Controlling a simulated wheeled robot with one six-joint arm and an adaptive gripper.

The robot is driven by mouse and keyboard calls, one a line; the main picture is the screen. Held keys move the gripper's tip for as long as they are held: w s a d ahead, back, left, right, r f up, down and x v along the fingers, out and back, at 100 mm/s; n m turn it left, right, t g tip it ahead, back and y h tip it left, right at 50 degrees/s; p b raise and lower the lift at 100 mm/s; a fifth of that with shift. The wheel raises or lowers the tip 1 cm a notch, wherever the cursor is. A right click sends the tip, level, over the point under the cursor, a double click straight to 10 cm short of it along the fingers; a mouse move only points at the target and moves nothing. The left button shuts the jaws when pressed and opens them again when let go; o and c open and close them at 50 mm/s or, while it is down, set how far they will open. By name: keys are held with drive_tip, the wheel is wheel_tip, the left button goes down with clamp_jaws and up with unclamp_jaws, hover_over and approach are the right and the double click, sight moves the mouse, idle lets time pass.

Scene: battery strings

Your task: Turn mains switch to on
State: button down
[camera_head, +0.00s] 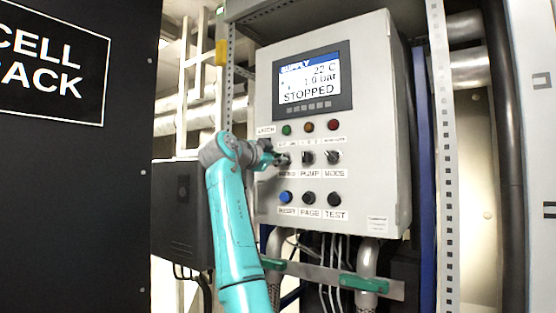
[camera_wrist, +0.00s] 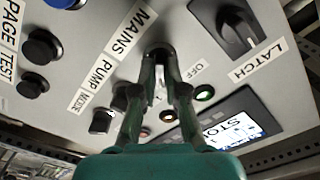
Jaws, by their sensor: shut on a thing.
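The mains switch (camera_wrist: 159,48) is a dark rotary knob on the grey control box (camera_head: 385,120), beside the printed word MAINS. My gripper (camera_wrist: 160,60) has both fingers closed around this knob. In the head view my gripper (camera_head: 277,159) reaches the box from the left, at the left end of the switch row. The fingers cover much of the knob, so I cannot tell its exact angle. An OFF label (camera_wrist: 196,69) shows beside the fingers.
The latch knob (camera_wrist: 238,38) is close to my gripper. The pump switch (camera_head: 308,158) and mode switch (camera_head: 333,157) sit to the right. Push buttons, including a blue one (camera_head: 285,198), are below. The display (camera_head: 312,82) reads STOPPED. A black cabinet (camera_head: 75,180) stands left.

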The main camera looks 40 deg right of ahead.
drive_tip(key=c, duration=1.2)
unclamp_jaws()
drive_tip(key=v, duration=1.2)
